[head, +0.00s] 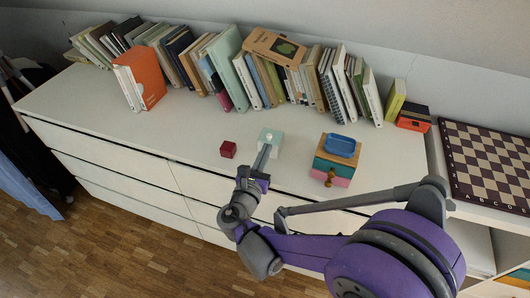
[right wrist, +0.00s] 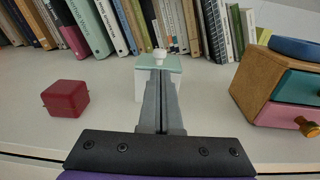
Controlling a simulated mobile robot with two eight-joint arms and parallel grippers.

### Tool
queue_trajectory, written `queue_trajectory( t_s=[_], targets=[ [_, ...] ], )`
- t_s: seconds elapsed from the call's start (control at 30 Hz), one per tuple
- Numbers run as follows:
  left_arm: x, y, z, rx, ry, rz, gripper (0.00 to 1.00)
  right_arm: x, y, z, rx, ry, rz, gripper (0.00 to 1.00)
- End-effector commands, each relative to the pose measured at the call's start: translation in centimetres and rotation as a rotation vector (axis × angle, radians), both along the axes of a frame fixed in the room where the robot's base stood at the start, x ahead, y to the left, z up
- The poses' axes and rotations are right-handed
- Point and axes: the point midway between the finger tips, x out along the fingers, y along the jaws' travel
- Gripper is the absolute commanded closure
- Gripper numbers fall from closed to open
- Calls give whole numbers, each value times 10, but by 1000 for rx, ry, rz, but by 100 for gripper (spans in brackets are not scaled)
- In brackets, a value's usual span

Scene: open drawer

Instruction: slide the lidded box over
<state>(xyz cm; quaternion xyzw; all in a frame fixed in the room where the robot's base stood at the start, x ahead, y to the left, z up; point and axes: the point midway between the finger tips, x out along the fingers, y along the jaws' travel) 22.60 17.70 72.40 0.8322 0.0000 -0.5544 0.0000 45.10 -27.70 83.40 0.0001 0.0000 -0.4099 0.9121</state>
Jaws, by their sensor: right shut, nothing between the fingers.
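The lidded box (head: 270,138) is a small white box with a pale green lid and a white knob. It stands upright on the white dresser top (head: 120,118). In the right wrist view the lidded box (right wrist: 170,68) is straight ahead, partly hidden behind my fingers. My right gripper (head: 265,150) is shut and empty, its fingertips at the near side of the box. In the right wrist view the shut fingers (right wrist: 159,75) overlap the box front; I cannot tell whether they touch it. My left gripper is not in view.
A dark red cube (head: 228,149) lies left of the box. A small drawer cabinet (head: 333,170) with a blue dish (head: 341,145) on it stands to the right. A row of books (head: 240,70) lines the back. A chessboard (head: 490,160) lies far right.

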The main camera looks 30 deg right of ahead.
Motion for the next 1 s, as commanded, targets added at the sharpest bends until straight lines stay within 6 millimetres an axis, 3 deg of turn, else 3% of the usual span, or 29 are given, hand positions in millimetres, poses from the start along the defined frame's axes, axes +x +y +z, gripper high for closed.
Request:
queue_trajectory(
  t_s=[0.33,0.5,1.0],
  targets=[
    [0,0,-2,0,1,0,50,51,-59,0,-2,-1,-6,100],
    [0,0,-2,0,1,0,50,70,-80,0,-1,1,-3,100],
    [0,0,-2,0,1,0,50,73,-83,0,0,0,-1,100]
  ],
)
